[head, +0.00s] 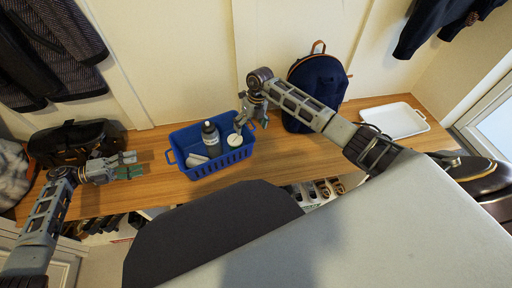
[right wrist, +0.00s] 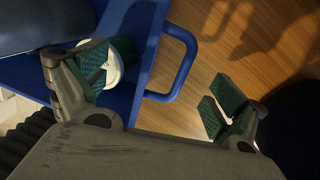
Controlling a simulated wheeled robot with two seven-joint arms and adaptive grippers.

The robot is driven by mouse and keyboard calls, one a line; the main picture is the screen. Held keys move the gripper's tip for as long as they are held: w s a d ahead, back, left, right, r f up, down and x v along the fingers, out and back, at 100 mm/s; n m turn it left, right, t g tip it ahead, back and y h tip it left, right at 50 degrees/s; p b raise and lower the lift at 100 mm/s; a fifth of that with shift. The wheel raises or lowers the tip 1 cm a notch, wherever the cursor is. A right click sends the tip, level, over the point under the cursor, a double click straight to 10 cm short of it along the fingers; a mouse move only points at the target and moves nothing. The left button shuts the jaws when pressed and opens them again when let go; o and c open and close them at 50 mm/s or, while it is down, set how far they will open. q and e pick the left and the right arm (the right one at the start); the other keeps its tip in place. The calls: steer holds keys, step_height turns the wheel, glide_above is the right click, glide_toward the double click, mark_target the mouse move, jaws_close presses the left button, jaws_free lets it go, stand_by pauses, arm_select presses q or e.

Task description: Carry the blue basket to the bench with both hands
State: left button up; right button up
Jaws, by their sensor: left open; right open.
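The blue basket (head: 218,166) stands upright on the wooden bench (head: 152,188). It holds a dark bottle (head: 211,138) and white items. My left gripper (head: 133,165) is open and empty, left of the basket and apart from its left handle (head: 170,157). My right gripper (head: 254,120) is open at the basket's right end. In the right wrist view, its fingers (right wrist: 165,90) are spread on either side of the blue right handle (right wrist: 188,62). One finger is over the basket's inside and the other over the bench. I cannot tell whether they touch the basket.
A dark bag (head: 75,142) lies on the bench at left. A navy backpack (head: 315,90) stands just right of the basket, and a white tray (head: 395,120) lies further right. Shoes (head: 320,190) sit in cubbies below. Coats hang above.

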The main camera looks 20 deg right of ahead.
step_height(320, 180, up, 12)
steer(key=d, duration=0.2)
steer(key=shift+d+f, duration=0.15)
steer(key=shift+f, duration=0.1)
stand_by(0.9)
